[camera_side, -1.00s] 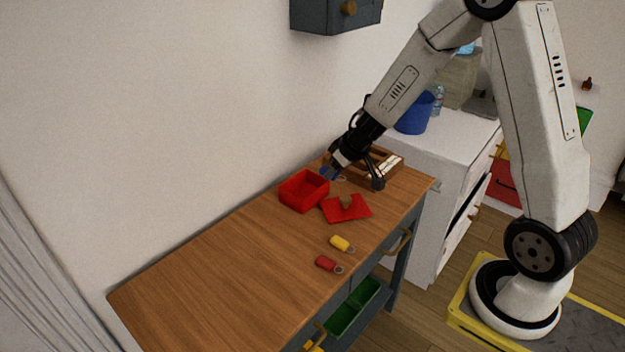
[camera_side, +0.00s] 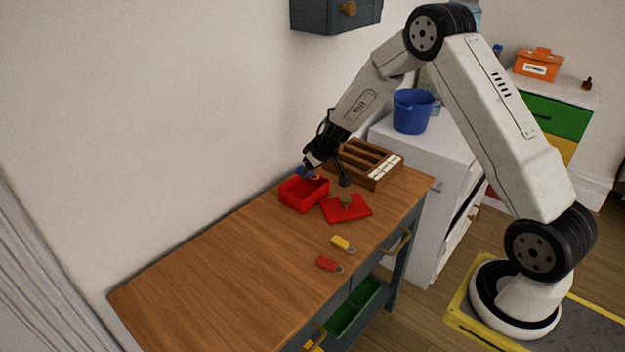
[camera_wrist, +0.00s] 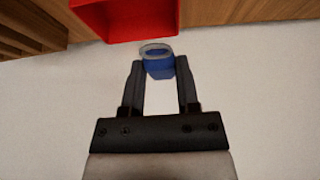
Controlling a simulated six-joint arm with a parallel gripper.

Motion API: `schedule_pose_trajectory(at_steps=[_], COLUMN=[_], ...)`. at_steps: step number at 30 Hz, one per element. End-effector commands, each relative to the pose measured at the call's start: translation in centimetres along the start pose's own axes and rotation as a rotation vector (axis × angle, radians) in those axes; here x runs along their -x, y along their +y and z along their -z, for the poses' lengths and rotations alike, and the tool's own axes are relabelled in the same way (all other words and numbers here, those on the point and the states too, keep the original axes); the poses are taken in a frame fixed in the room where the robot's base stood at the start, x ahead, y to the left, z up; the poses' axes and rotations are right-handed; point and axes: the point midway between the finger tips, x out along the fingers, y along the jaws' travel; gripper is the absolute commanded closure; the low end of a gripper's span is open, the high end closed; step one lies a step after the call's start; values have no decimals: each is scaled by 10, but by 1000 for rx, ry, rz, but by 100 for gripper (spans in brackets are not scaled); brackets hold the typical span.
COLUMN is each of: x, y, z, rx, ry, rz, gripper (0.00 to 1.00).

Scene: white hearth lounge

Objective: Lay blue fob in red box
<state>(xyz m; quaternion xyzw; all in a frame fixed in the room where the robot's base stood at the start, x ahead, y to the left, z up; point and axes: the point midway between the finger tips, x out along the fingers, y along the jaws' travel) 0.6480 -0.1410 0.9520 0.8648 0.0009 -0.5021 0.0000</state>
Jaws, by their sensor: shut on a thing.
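The blue fob (camera_wrist: 159,67) is pinched between the fingertips of my gripper (camera_wrist: 159,72), with its metal ring toward the box in the wrist view. In the side view the blue fob (camera_side: 304,172) shows small at the end of my gripper (camera_side: 307,168), just above the back of the red box (camera_side: 303,195). The red box is open on the wooden counter, and its rim (camera_wrist: 95,22) shows at the top of the wrist view. The red lid (camera_side: 346,209) with a brown knob lies on the counter beside the box.
A yellow fob (camera_side: 341,243) and a red fob (camera_side: 327,264) lie on the counter in front of the lid. A wooden compartment tray (camera_side: 377,172) stands behind the box at the right. The counter's left half (camera_side: 215,262) is clear.

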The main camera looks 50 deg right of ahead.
Motion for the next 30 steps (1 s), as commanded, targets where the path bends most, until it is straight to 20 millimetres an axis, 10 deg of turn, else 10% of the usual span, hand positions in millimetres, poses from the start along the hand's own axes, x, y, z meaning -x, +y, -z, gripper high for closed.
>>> schedule_pose_trajectory(at_steps=[30], x=[-67], y=[8], z=[4], rx=[-1], ry=[0], rz=[1], gripper=[100])
